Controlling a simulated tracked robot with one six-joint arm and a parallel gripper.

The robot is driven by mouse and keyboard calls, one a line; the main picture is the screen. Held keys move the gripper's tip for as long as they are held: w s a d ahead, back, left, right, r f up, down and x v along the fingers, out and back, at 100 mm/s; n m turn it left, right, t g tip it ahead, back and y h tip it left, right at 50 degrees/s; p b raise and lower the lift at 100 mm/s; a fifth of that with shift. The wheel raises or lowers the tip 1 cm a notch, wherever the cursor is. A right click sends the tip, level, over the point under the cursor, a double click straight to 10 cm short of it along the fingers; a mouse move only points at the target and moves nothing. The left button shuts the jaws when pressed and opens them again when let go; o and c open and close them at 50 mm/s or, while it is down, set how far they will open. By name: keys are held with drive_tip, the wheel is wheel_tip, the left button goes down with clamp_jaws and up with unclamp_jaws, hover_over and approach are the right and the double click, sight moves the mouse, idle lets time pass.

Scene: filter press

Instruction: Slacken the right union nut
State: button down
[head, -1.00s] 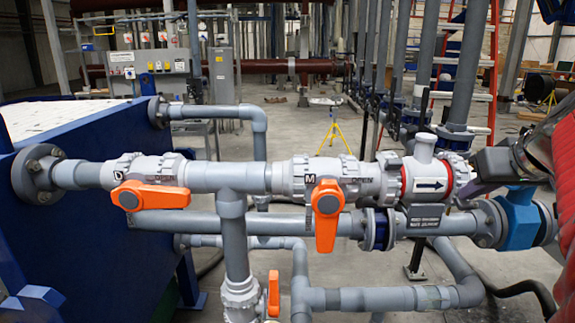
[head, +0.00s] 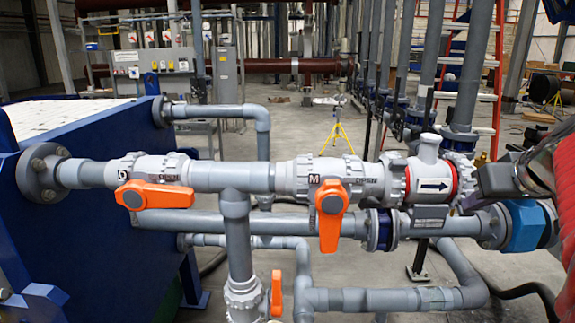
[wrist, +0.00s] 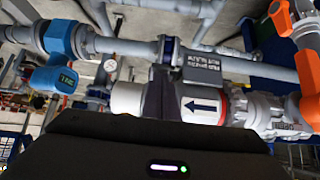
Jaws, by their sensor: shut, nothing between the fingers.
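The check valve (head: 431,180), a pale grey body with a black arrow pointing right, sits in the upper pipe run. The right union nut (head: 462,168) is the ribbed pale ring to the right of its red ring, partly covered by my gripper. My gripper (head: 470,200) is shut at that nut's right front; I cannot tell whether it touches. In the wrist view, which looks upside down, my dark gripper fingers (wrist: 160,94) stand in front of the line to the left of the check valve (wrist: 203,104). They hide part of it there.
Orange-handled valves (head: 330,205) (head: 150,195) lie to the left along the same run. A blue valve (head: 525,226) is close below my gripper on the lower pipe. A small plate (head: 429,212) hangs under the check valve.

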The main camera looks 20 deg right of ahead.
sight(472, 214)
drive_tip(key=shift+w+d+f, duration=0.1)
drive_tip(key=shift+f, duration=0.5)
drive_tip(key=shift+w+d+f, duration=0.1)
drive_tip(key=shift+f, duration=0.55)
drive_tip(key=shift+w+d+f, duration=0.15)
drive_tip(key=shift+w+f, duration=0.1)
drive_tip(key=shift+f, duration=0.25)
drive_tip(key=shift+s+d+f, duration=0.1)
drive_tip(key=shift+f, duration=0.35)
drive_tip(key=shift+r, duration=0.9)
drive_tip(key=v, duration=0.6)
drive_tip(key=shift+r, duration=0.6)
